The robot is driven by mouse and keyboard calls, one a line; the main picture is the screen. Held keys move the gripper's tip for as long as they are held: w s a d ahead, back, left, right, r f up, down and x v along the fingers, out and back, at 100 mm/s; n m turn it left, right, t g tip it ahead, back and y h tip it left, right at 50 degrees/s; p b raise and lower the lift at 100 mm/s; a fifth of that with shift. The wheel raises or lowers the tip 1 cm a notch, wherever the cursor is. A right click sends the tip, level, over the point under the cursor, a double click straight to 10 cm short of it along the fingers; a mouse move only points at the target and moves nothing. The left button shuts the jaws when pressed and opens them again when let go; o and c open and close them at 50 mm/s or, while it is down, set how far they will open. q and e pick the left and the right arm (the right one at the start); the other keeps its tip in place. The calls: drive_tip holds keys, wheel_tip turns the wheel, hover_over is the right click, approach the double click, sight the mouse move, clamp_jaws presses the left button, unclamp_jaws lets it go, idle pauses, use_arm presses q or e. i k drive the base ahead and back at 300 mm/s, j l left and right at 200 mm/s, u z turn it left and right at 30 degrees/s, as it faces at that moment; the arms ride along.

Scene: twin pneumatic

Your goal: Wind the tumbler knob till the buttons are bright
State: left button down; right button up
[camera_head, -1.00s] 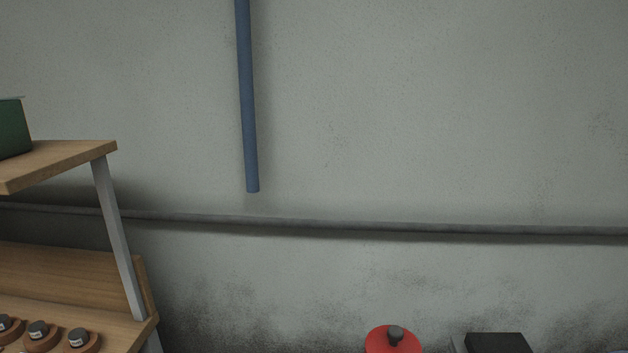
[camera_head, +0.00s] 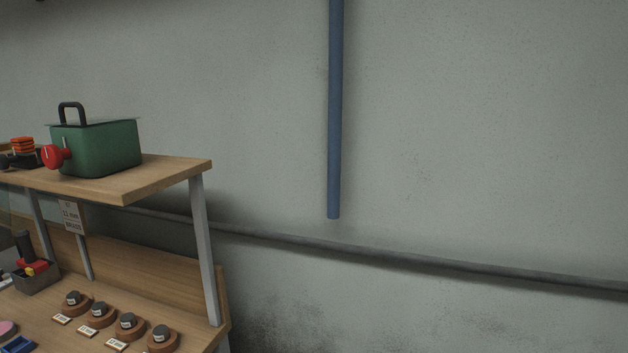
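A green box (camera_head: 108,148) with a black carrying handle (camera_head: 71,112) stands on the upper wooden shelf at the left. A red round knob (camera_head: 53,156) sticks out from its left side. It looks like the tumbler and its knob, but I cannot tell for sure. No buttons can be made out, and the inside of the box is hidden. Neither of my grippers is in view.
The lower bench (camera_head: 140,272) holds several dark cylinders on round wooden bases, such as one at the front right (camera_head: 163,341), with small labels. A grey bin (camera_head: 37,279) holds tools. Orange stacked pieces (camera_head: 22,146) sit left of the box. A blue pipe (camera_head: 335,110) hangs along the wall.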

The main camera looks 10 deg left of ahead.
sight(54, 158)
drive_tip(key=u, duration=1.45)
